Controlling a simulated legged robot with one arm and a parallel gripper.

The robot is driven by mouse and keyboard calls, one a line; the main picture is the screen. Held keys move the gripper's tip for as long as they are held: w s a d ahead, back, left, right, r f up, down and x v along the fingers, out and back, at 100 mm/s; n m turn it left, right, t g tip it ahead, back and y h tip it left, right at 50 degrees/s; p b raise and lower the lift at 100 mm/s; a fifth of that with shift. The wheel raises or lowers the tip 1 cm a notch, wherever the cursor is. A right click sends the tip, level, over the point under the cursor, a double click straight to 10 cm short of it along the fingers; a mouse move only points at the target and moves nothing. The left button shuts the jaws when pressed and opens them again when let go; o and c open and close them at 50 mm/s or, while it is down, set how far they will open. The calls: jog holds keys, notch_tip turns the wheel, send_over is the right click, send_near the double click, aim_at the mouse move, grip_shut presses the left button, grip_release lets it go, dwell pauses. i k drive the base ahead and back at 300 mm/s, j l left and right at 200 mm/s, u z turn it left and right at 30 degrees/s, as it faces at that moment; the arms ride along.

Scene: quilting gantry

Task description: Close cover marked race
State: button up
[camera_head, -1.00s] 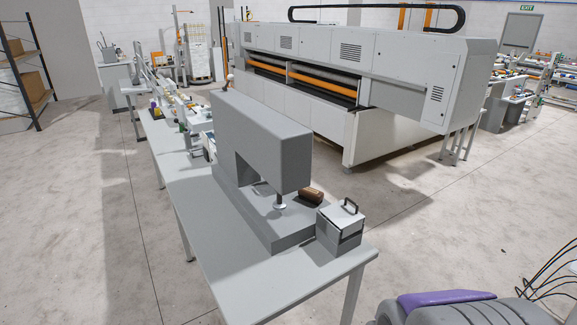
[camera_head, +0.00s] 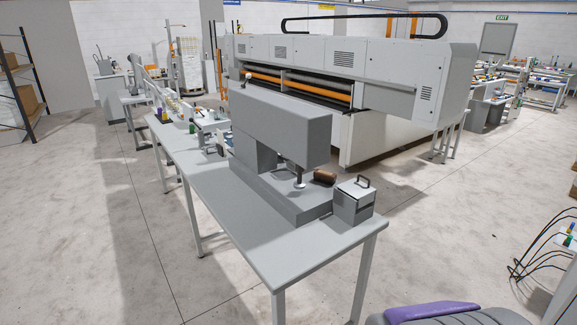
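A grey sewing machine (camera_head: 284,125) stands on a long light-grey table (camera_head: 225,228). Beside the right end of its base is a small grey box (camera_head: 354,204) with a pale top and a dark handle (camera_head: 354,182). A dark band shows below the box's top at the front. I cannot read any marking, so I cannot tell which part is the cover marked race or whether it is open. My gripper is not in view.
A brown rounded object (camera_head: 325,177) lies by the machine's needle area. A large quilting gantry (camera_head: 345,75) stands behind the table.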

aim_at(288, 163)
jog(key=i+j, duration=0.4)
jog(key=i+j+z, duration=0.15)
jog(key=i+j, duration=0.25)
jog(key=j, duration=0.2)
jog(key=i+j, duration=0.35)
jog(key=j, duration=0.2)
jog(key=z, duration=0.05)
